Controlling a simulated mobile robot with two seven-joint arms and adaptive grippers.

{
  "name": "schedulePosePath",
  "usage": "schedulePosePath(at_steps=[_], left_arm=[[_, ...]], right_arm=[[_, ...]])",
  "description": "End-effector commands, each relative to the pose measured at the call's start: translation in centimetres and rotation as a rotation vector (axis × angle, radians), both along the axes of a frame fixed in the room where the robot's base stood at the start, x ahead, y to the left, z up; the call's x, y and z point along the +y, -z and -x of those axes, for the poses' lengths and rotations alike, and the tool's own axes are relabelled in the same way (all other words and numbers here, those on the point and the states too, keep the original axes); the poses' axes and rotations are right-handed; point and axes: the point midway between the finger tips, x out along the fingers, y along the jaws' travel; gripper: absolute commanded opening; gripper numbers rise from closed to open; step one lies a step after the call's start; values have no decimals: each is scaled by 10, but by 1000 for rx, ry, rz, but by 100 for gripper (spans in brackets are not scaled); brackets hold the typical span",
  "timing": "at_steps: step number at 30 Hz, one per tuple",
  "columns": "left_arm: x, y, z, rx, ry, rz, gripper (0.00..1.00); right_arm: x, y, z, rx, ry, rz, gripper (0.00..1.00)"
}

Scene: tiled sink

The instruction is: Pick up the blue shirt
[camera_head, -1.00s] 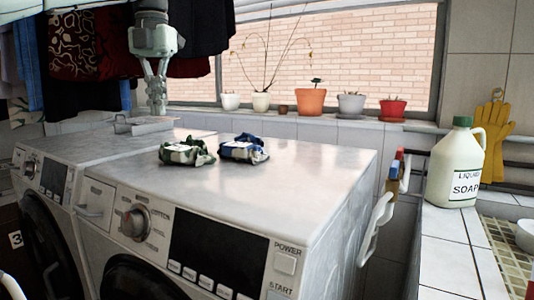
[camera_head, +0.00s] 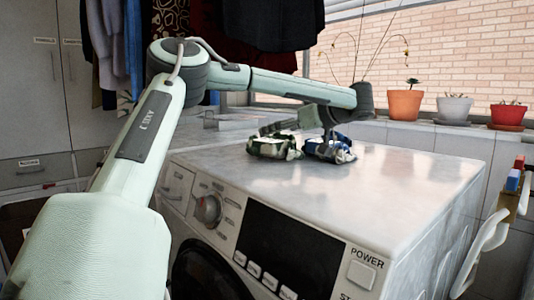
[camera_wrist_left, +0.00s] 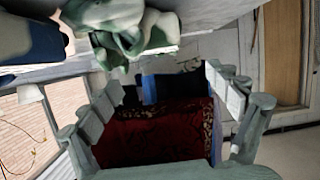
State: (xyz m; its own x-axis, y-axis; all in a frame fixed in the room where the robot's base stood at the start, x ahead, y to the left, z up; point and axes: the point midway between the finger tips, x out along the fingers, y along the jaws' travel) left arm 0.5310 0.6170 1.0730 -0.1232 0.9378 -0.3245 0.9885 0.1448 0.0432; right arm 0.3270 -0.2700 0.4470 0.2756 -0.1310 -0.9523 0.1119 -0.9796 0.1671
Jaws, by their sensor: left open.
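A folded blue shirt (camera_head: 330,149) lies on the white washing machine top, beside a folded green and white shirt (camera_head: 275,148) on its left. My left gripper (camera_head: 275,127) is low over the two shirts, pointing left, and partly covers them. In the left wrist view its fingers (camera_wrist_left: 168,92) are spread apart with nothing between them. There the green shirt (camera_wrist_left: 125,30) is at the top, and the blue shirt (camera_wrist_left: 32,42) is at the upper left edge. Whether the fingers touch either shirt cannot be told. My right gripper is out of view.
The washing machine top (camera_head: 410,180) is clear to the right of the shirts. Hanging clothes (camera_head: 275,25) are behind my arm. Potted plants (camera_head: 405,103) line the windowsill. A soap-side rack with brushes (camera_head: 515,185) is at the right edge.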

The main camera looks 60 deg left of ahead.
Motion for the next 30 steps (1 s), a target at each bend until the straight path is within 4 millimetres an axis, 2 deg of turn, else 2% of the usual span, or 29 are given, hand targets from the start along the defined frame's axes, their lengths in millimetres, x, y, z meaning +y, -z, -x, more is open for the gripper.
schedulePosePath(at_steps=[6,17,22,30], left_arm=[[1,2,-5,50,38,-26,100],[41,19,1,50,31,-19,100],[64,29,3,50,31,-21,100],[71,30,3,48,33,-25,100]], right_arm=[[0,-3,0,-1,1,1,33],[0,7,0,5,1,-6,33],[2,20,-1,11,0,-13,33],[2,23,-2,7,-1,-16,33]])
